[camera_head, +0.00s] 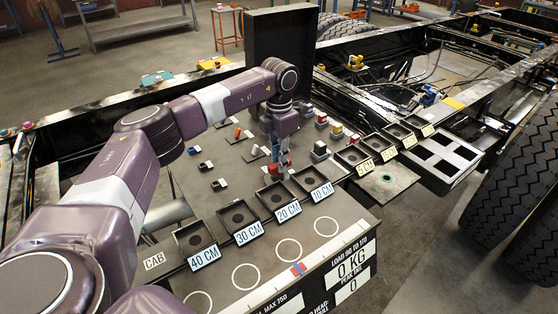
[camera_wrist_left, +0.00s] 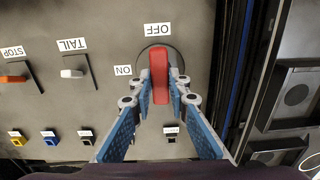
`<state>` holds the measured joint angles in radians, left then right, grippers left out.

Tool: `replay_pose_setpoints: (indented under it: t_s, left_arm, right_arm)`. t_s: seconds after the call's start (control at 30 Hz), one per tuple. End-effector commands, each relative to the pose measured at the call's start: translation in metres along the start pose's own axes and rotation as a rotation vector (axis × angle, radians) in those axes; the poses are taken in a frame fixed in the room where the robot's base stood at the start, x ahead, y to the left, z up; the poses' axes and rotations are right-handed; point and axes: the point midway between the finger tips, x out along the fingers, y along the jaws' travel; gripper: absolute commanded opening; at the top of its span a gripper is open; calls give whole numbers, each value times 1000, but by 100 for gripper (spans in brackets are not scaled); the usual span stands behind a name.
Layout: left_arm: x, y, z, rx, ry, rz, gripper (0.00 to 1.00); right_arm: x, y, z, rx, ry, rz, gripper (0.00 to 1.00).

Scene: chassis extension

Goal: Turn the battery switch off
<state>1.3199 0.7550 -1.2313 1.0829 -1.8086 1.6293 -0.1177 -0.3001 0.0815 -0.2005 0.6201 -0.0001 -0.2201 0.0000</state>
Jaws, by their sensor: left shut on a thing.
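The battery switch has a red handle (camera_wrist_left: 160,78) on a dark round base (camera_wrist_left: 145,56), shown in the left wrist view. The handle stands lengthwise up and down in that view, in line with the OFF label (camera_wrist_left: 157,30). The ON label (camera_wrist_left: 123,70) is to its left. My left gripper (camera_wrist_left: 161,88) is shut on the red handle, with one blue finger on each side. In the head view my left gripper (camera_head: 281,160) reaches down to the grey panel (camera_head: 215,165), and hides most of the switch. My right gripper is not in view.
The TAIL switch (camera_wrist_left: 73,73) and STOP switch (camera_wrist_left: 14,78) are beside the battery switch. Several small colored parts line the panel. A tall black box (camera_head: 280,50) stands behind the gripper. Black trays (camera_head: 237,217) line the front, with large tires (camera_head: 515,170) at right.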

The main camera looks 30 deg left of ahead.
Motion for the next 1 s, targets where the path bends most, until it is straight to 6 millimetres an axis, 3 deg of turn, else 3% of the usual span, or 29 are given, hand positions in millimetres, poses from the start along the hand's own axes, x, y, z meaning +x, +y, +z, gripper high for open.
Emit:
replay_pose_setpoints:
  t_s: [0.1, 0.13, 0.3, 0.67, 1.0]
  left_arm:
    - [-1, 0, 1, 2, -2, 2, 0]
    - [-1, 0, 1, 2, -2, 2, 17]
    - [-1, 0, 0, 1, -2, 1, 33]
    - [-8, 0, 1, 0, -2, 1, 33]
    - [-74, 0, 1, 1, -5, 3, 33]
  right_arm:
    - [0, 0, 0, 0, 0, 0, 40]
    - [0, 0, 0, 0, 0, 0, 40]
    - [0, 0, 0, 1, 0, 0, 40]
    - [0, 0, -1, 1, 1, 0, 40]
    - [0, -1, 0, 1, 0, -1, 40]
